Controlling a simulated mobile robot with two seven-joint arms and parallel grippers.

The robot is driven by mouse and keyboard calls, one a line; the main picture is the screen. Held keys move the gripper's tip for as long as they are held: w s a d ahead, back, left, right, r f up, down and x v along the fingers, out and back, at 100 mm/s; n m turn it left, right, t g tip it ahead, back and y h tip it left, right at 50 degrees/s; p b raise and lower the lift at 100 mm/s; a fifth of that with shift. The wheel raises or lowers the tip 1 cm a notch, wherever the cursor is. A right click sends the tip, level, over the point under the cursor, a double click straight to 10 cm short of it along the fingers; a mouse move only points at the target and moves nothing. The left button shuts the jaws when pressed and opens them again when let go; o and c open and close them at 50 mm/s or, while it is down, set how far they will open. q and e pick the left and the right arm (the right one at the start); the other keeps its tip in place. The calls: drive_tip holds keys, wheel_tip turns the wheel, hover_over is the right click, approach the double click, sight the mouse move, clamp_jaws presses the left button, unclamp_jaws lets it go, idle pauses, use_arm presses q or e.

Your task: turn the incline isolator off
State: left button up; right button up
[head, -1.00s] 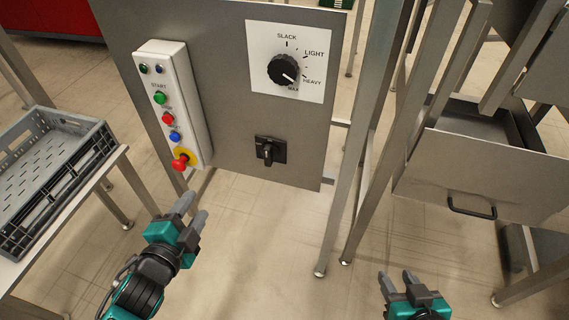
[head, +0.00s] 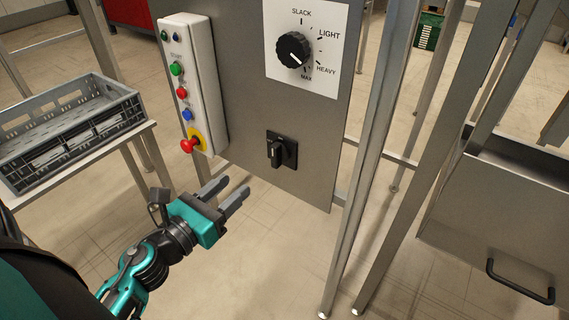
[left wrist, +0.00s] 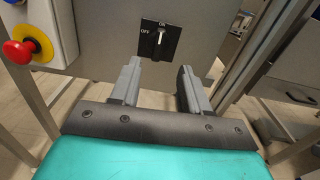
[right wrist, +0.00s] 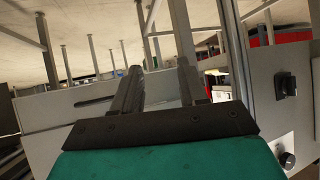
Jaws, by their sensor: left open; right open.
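The incline isolator (head: 281,149) is a black rotary switch on a black plate, low on the grey panel (head: 240,110). In the left wrist view the isolator (left wrist: 159,40) has OFF marked at its left and ON at its top, and its handle stands upright, towards ON. My left gripper (head: 230,190) is open and empty, below and left of the isolator and apart from it. In the left wrist view the isolator shows ahead between the open fingers (left wrist: 158,85). My right gripper (right wrist: 158,85) is open and empty in the right wrist view; the head view does not show it.
A white button box (head: 192,85) with a red emergency stop (head: 189,145) stands left of the isolator. A tension dial (head: 294,50) is above it. A grey crate (head: 70,130) is at left. Metal posts (head: 370,160) and a drawer (head: 490,230) are at right.

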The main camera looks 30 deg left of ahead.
use_arm(q)
drive_tip(key=p, duration=0.1)
approach(273, 152)
drive_tip(key=w+p, duration=0.1)
drive_tip(key=w, duration=0.7)
drive_tip(key=shift+w+d+p, duration=0.25)
drive_tip(key=shift+w+p, duration=0.1)
use_arm(e)
drive_tip(key=shift+s+d+r, duration=0.1)
drive_tip(key=shift+d+r, duration=0.15)
drive_tip(key=shift+r, duration=0.4)
use_arm(q)
drive_tip(key=shift+c, duration=0.2)
clamp_jaws()
use_arm(e)
drive_tip(key=shift+d, duration=0.1)
